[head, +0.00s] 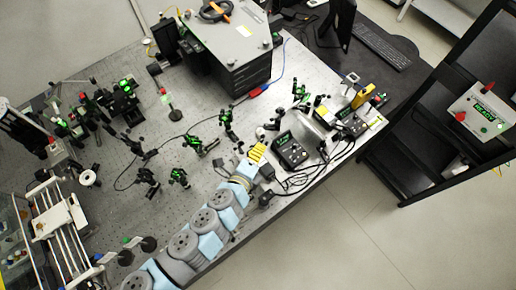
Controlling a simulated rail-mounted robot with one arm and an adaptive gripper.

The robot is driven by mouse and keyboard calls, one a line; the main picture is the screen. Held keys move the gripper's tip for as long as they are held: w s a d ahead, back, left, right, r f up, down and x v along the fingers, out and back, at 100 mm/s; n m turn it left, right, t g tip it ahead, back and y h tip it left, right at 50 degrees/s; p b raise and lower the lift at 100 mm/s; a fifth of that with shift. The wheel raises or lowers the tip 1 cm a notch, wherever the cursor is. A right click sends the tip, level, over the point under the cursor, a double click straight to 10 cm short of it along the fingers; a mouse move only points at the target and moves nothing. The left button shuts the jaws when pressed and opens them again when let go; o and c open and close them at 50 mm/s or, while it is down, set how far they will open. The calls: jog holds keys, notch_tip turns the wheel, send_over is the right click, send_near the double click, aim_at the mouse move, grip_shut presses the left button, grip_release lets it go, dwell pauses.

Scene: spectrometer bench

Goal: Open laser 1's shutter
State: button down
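The optical bench (300,75) fills the middle of the head view, tilted in the picture. Several black optic mounts with green parts stand on it, including one group (122,98) at the left and others near the middle (200,143). I cannot tell which part is laser 1 or its shutter, as labels are too small to read. Two dark controller boxes with lit green displays sit near the right edge, one at the front (290,150) and one behind (350,122).
A large grey cabinet (232,45) stands at the back. Floor at lower right is clear.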

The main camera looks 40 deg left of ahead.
jog(key=shift+s+d+r+p, duration=0.2)
jog(key=shift+s+r+p, duration=0.2)
jog(key=shift+r, duration=0.1)
jog(key=shift+s+d+r+p, duration=0.2)
jog(key=shift+s+r+p, duration=0.1)
jog(key=shift+s+r, duration=0.15)
